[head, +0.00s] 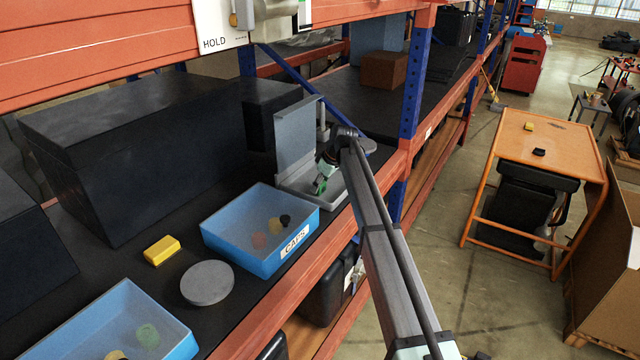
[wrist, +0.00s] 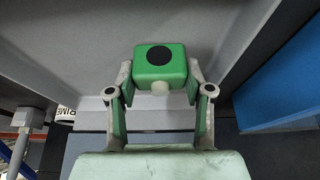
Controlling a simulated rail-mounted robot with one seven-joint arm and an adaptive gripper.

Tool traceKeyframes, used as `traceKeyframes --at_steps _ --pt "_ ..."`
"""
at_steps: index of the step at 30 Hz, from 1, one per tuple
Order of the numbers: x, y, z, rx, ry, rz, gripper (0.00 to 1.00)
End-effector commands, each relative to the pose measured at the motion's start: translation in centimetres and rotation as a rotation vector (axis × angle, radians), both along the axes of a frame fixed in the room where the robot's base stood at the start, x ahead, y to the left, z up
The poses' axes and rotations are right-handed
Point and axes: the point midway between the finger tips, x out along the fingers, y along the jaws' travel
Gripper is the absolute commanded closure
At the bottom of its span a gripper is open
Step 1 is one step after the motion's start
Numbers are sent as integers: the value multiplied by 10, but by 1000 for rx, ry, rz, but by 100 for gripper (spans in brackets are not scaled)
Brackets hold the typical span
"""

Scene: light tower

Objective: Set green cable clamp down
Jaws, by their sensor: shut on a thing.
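The green cable clamp (wrist: 160,62) is a small green block with a black round spot on its face and a pale stub below it. My gripper (wrist: 159,80) is shut on it, with one finger on each side. In the head view my gripper (head: 325,178) is low inside a grey fixture (head: 296,140) with an upright panel and a shallow tray. The clamp shows there only as a small green patch (head: 320,187). I cannot tell whether it touches the tray floor.
A blue bin marked CAPS (head: 240,248) stands just left of the fixture, with small caps inside. A yellow block (head: 162,250), a grey disc (head: 207,283) and a second blue bin (head: 175,335) are further left. Large dark boxes (head: 150,150) stand behind. A blue upright (head: 412,90) is right.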

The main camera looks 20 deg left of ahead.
Motion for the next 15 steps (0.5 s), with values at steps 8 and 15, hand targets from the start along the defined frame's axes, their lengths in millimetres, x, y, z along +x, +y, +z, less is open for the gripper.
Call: traceKeyframes --at_steps 8,15 --pt "0 0 -3 0 0 0 24" --pt "0 0 -3 0 0 0 24"
